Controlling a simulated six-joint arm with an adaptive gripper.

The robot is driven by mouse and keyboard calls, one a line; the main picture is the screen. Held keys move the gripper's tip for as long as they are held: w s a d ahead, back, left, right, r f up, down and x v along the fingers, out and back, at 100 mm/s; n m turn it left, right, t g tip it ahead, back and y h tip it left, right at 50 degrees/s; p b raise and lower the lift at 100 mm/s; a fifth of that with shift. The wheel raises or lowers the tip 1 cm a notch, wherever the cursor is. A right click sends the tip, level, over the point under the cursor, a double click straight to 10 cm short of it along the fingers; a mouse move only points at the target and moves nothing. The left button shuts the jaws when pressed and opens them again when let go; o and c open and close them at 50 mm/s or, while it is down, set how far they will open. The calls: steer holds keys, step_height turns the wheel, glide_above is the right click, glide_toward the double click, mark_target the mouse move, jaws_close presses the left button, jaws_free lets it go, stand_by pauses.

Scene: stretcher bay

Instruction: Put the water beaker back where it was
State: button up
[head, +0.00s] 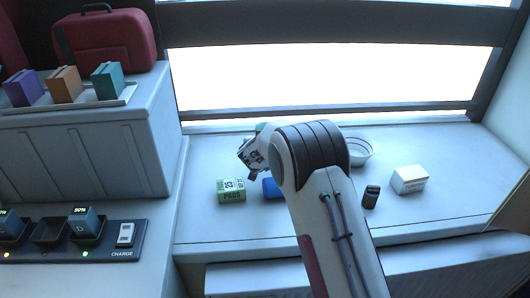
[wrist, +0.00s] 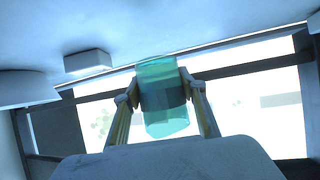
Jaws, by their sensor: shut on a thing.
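The water beaker (wrist: 162,122) is a clear teal cup. In the wrist view it sits between the two fingers of my gripper (wrist: 163,92), which are shut on it from both sides. In the head view only a small teal piece of the beaker (head: 262,127) shows above my wrist, near the back of the white counter (head: 320,225). My arm hides the rest there. The wrist picture appears turned over, with the counter along its top. I cannot tell whether the beaker touches the counter.
On the counter are a green PADS box (head: 231,191), a partly hidden blue item (head: 271,188), a white bowl (head: 360,150), a small dark item (head: 371,197) and a white box (head: 409,180). The window (head: 330,80) stands behind. A charging strip (head: 125,254) lies left.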

steer(key=shift+f, duration=2.25)
steer(key=shift+f, duration=0.2)
steer(key=o, duration=1.2)
steer(key=shift+s, duration=0.1)
steer(key=shift+v, duration=0.75)
steer(key=shift+f+v, duration=0.15)
steer(key=shift+v, duration=0.8)
steer(key=shift+f+v, duration=0.15)
steer(key=shift+v, duration=2.1)
